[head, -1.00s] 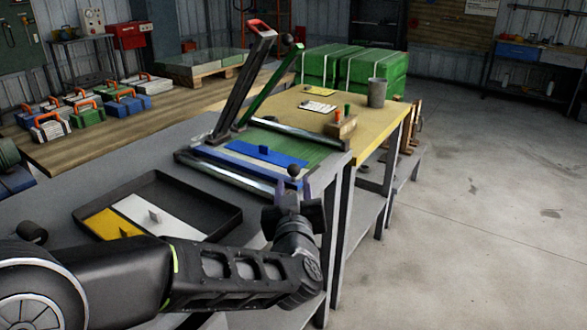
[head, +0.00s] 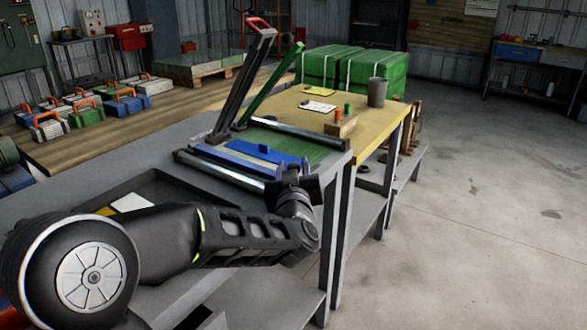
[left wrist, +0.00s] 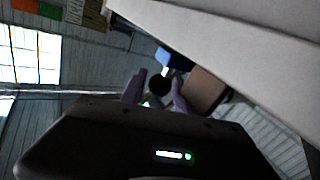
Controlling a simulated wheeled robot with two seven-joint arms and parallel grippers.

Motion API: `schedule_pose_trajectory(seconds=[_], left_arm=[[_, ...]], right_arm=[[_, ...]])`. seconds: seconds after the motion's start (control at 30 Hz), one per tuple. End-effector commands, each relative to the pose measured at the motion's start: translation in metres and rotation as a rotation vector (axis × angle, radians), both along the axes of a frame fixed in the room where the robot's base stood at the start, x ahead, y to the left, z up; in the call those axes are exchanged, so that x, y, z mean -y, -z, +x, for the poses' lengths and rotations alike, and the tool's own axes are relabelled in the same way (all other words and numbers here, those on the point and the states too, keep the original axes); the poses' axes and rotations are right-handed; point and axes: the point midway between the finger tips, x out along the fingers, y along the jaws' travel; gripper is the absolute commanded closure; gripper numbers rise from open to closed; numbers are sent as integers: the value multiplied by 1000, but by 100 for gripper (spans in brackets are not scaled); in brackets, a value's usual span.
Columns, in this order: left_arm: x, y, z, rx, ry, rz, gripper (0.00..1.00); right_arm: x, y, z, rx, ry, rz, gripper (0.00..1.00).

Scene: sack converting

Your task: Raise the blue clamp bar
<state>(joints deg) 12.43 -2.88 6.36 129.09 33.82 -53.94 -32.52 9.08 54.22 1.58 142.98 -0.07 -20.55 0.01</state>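The blue clamp bar (head: 232,166) lies low and nearly flat across the front of the green press bed (head: 322,152), behind a steel front rail. A blue plate (head: 264,152) with a small tab lies just behind it. My left gripper (head: 293,167) is at the right end of the bar. In the left wrist view a round black knob (left wrist: 160,85) sits between my two purple fingers, with narrow gaps beside it; the fingers look open around it. In the head view the knob is hard to make out. My right gripper is in neither view.
A dark tray (head: 150,180) is partly hidden by my left arm. A yellow table (head: 373,125) with a grey cup (head: 377,92) stands behind.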

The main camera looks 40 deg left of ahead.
Motion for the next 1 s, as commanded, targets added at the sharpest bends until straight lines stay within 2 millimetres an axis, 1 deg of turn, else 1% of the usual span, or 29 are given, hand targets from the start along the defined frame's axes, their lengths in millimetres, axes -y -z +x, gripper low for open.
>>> schedule_pose_trajectory(seconds=[0.07, 0.1, 0.53, 1.0], left_arm=[[0, 0, 0, 0, 0, 0, 63], [0, 0, 0, 0, 0, 0, 65], [0, 0, 0, 0, 0, 0, 100], [1, 0, 0, 0, 1, 0, 100]], right_arm=[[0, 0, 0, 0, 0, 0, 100], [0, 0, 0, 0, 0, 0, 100], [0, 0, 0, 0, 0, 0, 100], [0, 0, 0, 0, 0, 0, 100]])
